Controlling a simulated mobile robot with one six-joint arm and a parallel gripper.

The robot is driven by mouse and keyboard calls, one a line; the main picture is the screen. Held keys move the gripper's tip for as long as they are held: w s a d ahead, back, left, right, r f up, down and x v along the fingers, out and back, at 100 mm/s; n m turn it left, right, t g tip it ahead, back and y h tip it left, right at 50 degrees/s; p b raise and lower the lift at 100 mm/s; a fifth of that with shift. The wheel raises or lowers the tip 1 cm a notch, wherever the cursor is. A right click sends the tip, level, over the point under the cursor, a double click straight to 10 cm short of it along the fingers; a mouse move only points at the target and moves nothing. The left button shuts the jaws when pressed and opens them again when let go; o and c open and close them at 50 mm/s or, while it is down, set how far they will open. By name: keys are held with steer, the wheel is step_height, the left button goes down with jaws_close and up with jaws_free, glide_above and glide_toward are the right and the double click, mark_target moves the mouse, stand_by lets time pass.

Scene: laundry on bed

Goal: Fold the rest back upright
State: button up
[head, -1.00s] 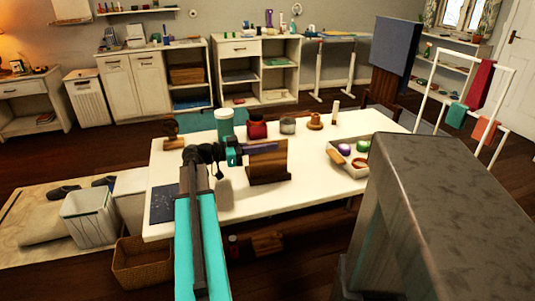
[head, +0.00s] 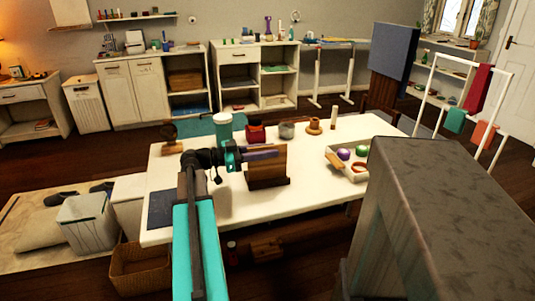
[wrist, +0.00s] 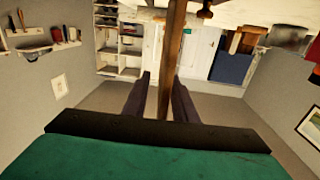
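The wooden rest (head: 268,172) stands near the middle of the white table, its brown panel roughly upright above a dark base. My gripper (head: 264,154) is at the upper part of the panel, reaching in from the left. In the wrist view the panel (wrist: 170,75) shows edge-on as a narrow brown strip between the two dark fingers of my gripper (wrist: 160,95). The fingers are apart, with a visible gap on the left side of the panel and a smaller one on the right. Part of the panel is hidden behind my finger in the head view.
A teal jar (head: 223,129), a red jar (head: 255,132), a grey jar (head: 287,130) and a brown item (head: 314,126) stand behind the rest. A white tray (head: 349,174) with small things is to its right. A dark mat (head: 161,207) lies at front left.

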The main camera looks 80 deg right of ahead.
steer(key=v, duration=1.4)
steer(key=shift+s+d, duration=0.1)
stand_by(0.5)
